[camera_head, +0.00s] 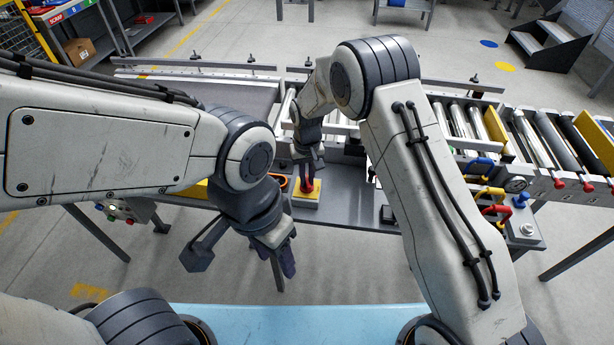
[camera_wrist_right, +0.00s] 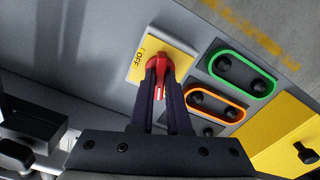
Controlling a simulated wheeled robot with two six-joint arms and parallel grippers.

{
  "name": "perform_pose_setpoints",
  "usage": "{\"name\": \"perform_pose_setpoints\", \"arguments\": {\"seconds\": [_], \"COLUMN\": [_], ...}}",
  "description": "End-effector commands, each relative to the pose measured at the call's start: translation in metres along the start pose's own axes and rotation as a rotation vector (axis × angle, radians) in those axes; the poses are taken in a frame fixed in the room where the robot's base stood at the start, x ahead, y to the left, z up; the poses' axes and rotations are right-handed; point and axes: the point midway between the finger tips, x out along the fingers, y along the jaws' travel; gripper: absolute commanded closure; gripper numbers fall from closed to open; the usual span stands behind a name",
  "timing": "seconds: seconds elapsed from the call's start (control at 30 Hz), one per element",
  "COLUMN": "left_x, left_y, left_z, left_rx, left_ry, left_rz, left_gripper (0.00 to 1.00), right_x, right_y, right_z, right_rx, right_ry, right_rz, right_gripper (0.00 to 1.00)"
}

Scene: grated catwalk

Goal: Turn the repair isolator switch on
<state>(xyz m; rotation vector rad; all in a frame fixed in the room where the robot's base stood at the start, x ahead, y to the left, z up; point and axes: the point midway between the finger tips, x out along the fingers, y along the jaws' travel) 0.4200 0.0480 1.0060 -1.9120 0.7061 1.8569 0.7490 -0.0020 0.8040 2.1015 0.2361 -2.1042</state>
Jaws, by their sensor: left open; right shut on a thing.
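The isolator switch has a red rotary handle (camera_wrist_right: 158,63) on a yellow plate (camera_wrist_right: 183,53). The wrist view shows OFF lettering on the plate, beside the handle. The handle's white-marked end points down between my fingers in that view. In the head view the switch's yellow plate (camera_head: 299,201) sits on the grey panel. My right gripper (camera_wrist_right: 160,88) is shut on the red handle, one finger on each side; it also shows in the head view (camera_head: 307,178). My left gripper (camera_head: 283,268) is open and empty, in front of the panel's near edge, apart from the switch.
Beside the switch are a green-ringed socket pair (camera_wrist_right: 243,73) and an orange-ringed one (camera_wrist_right: 216,104). A yellow panel (camera_wrist_right: 285,138) with a black knob lies beyond. Blue, yellow and red handles (camera_head: 494,209) stand at the right. A roller conveyor (camera_head: 535,140) runs behind.

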Motion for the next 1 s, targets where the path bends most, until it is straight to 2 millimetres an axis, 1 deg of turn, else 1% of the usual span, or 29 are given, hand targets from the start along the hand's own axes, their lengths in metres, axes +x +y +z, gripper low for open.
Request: {"name": "perform_pose_setpoints", "arguments": {"seconds": [0.2,0.5,0.7,1.0], "left_x": [-0.0032,-0.0048,-0.0052,-0.0053], "left_y": [0.0002,0.0003,0.0004,0.0004], "left_z": [-0.0002,-0.0003,-0.0003,-0.0003], "left_rx": [0.0,0.0,0.0,0.0], "left_ry": [0.0,0.0,0.0,0.0], "left_rz": [0.0,0.0,0.0,0.0], "left_gripper": [0.5,0.5,0.5,0.5], "right_x": [-0.0021,-0.0021,-0.0021,-0.0022], "right_y": [-0.0001,0.0,0.0,0.0001], "right_z": [-0.0014,-0.0017,-0.0019,-0.0022], "right_rx": [0.176,0.337,0.384,0.399], "right_ry": [0.004,0.005,0.006,0.006], "right_rz": [-0.001,-0.001,-0.002,-0.002], "right_gripper": [1.0,1.0,1.0,1.0]}}
